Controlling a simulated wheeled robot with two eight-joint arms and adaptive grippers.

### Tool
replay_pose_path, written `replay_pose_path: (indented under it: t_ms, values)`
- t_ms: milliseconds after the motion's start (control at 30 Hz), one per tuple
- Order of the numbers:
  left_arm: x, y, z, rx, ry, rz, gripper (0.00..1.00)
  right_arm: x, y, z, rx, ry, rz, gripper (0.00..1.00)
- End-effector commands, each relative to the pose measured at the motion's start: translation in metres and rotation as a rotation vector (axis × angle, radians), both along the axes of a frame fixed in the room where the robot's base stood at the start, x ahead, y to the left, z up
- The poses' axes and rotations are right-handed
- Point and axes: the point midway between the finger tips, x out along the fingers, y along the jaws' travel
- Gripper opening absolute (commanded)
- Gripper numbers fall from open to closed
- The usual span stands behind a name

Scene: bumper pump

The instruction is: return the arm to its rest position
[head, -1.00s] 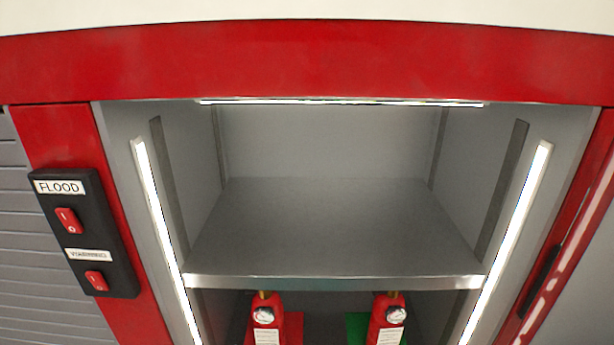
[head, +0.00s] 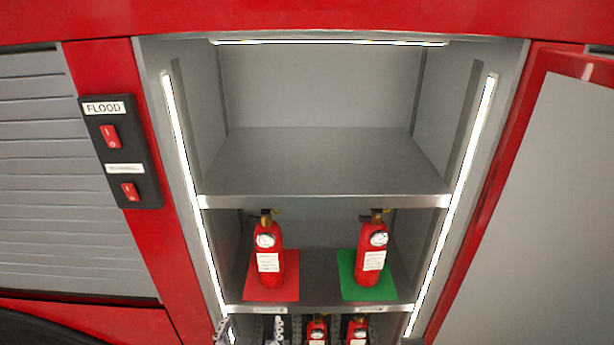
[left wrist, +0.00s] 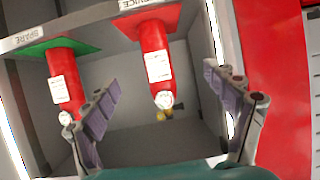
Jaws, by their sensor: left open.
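My left gripper (head: 250,327) shows only partly at the bottom edge of the head view, by the left light strip. In the left wrist view my left gripper (left wrist: 161,76) has its two fingers spread wide with nothing between them. A red extinguisher (head: 268,262) stands upright on a red mat (head: 289,285), left on the middle shelf. It shows beyond the fingers in the left wrist view (left wrist: 155,65). A second extinguisher (head: 372,262) stands on a green mat (head: 348,285) to the right. It also shows in the wrist view (left wrist: 63,80). I see no right gripper.
The upper shelf (head: 325,165) is empty. More small extinguishers (head: 317,332) stand low in the cabinet, cut off by the frame. A black switch panel (head: 122,165) is on the left red post. An open grey door panel (head: 545,200) is at the right.

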Motion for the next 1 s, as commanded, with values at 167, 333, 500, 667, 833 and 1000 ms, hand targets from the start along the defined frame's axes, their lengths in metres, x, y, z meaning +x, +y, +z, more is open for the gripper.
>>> replay_pose_path:
  t_ms: [167,333,500,667,833,1000]
  values:
    - [-0.001,0.011,-0.030,0.010,0.045,0.023,0.86,0.000,0.000,-0.027,0.000,0.000,0.000,1.00]
    - [-0.005,0.024,-0.065,0.022,0.110,0.046,0.86,-0.001,0.000,-0.059,0.000,0.000,0.000,1.00]
    - [-0.013,0.041,-0.118,0.029,0.208,0.066,0.86,-0.001,0.000,-0.107,0.000,0.000,0.000,1.00]
    - [-0.030,0.055,-0.179,0.024,0.333,0.061,0.86,-0.001,0.000,-0.167,0.000,0.000,0.000,1.00]
    - [-0.050,0.060,-0.226,0.001,0.439,0.024,0.86,-0.001,0.000,-0.218,0.000,0.000,0.000,1.00]
    - [-0.064,0.059,-0.247,-0.020,0.495,-0.014,0.86,-0.001,0.000,-0.243,0.000,0.000,0.000,1.00]
